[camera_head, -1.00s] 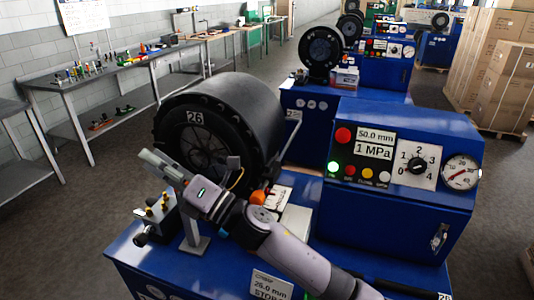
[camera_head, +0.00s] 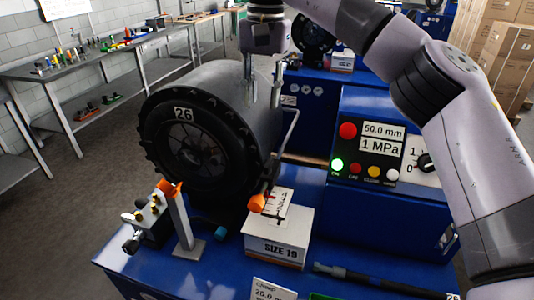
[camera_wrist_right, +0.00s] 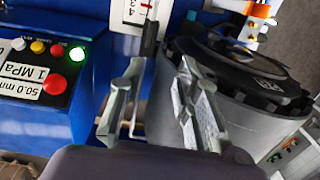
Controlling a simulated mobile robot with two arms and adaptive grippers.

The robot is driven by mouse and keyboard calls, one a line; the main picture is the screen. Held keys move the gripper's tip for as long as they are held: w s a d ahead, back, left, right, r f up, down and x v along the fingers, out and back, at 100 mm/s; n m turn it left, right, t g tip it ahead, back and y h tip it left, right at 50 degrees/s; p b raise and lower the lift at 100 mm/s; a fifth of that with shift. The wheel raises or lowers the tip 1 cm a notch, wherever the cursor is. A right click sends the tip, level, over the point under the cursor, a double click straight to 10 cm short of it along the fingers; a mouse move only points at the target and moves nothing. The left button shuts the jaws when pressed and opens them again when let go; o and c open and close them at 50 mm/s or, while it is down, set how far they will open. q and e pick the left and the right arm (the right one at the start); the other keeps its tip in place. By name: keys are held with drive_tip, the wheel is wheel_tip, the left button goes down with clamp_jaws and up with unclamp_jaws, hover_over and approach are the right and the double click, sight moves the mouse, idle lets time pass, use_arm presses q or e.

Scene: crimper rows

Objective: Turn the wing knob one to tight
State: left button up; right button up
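Two orange knobs show in the head view; I cannot tell which is wing knob one. One orange knob (camera_head: 170,187) sits atop a grey post left of the front box. The other orange knob (camera_head: 257,203) is at the lower end of a thin bent rod (camera_head: 290,128), beside the black wheel-shaped crimper head (camera_head: 190,150) marked 26. My right gripper (camera_head: 262,104) hangs fingers down above the crimper head's right side, away from both knobs. In the right wrist view the gripper (camera_wrist_right: 162,72) is open, with nothing held between its fingers. My left gripper is out of view.
A blue control cabinet (camera_head: 345,215) stands to the right, with buttons and a "1 MPa" display (camera_head: 379,147). A box marked SIZE 19 (camera_head: 278,245) and a black bar (camera_head: 375,283) lie on the blue bench (camera_head: 215,275). A grey worktable (camera_head: 85,65) stands back left.

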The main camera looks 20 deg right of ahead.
drive_tip(key=d, duration=0.1)
hover_over(269, 162)
wheel_tip(269, 162, down, 6)
wheel_tip(269, 162, down, 10)
drive_tip(key=shift+w+f+p, duration=0.1)
drive_tip(key=shift+f+p, duration=0.05)
drive_tip(key=shift+p, duration=0.8)
drive_tip(key=shift+c, duration=0.4)
clamp_jaws()
